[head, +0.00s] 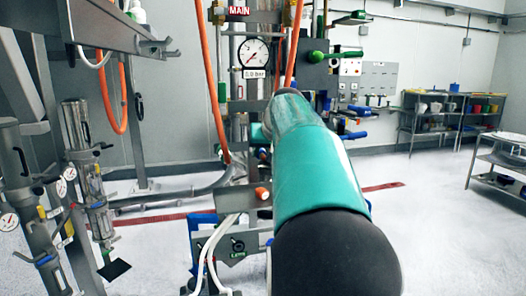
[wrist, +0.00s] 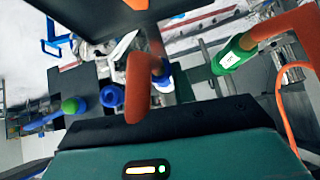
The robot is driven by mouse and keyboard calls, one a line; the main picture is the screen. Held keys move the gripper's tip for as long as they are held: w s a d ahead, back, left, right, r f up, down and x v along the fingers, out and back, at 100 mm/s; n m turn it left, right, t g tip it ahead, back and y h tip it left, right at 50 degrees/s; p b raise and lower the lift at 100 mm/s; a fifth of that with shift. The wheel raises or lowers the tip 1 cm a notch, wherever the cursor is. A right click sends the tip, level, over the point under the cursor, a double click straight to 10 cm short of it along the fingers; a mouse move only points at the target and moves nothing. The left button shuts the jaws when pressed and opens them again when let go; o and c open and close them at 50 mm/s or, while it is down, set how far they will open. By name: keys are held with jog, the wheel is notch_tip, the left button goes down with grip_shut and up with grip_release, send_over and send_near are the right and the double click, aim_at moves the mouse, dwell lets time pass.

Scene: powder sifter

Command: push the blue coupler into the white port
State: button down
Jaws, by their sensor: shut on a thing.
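My gripper (wrist: 165,122) shows in the wrist view as a dark bar above a teal housing; its fingertips are not clearly visible. It is shut on what appears to be the blue coupler (wrist: 164,72), which is at the end of a bent orange hose (wrist: 137,85). The hose partly covers the coupler. A small pale piece just below the blue may be the white port; I cannot tell whether the two touch. In the head view my teal arm hides the gripper and the coupler.
A green coupler (wrist: 232,58) on another orange hose is at right in the wrist view. A dark panel with a blue ring (wrist: 112,96) is at left. In the head view, a pressure gauge (head: 254,53) stands behind my arm and shelving (head: 440,112) is far right.

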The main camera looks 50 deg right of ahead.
jog(key=c, duration=1.1)
grip_release()
jog(key=shift+w, duration=0.1)
jog(key=shift+o, duration=0.2)
jog(key=v, duration=1.3)
jog(key=shift+s+r, duration=0.25)
jog(key=shift+r, duration=0.05)
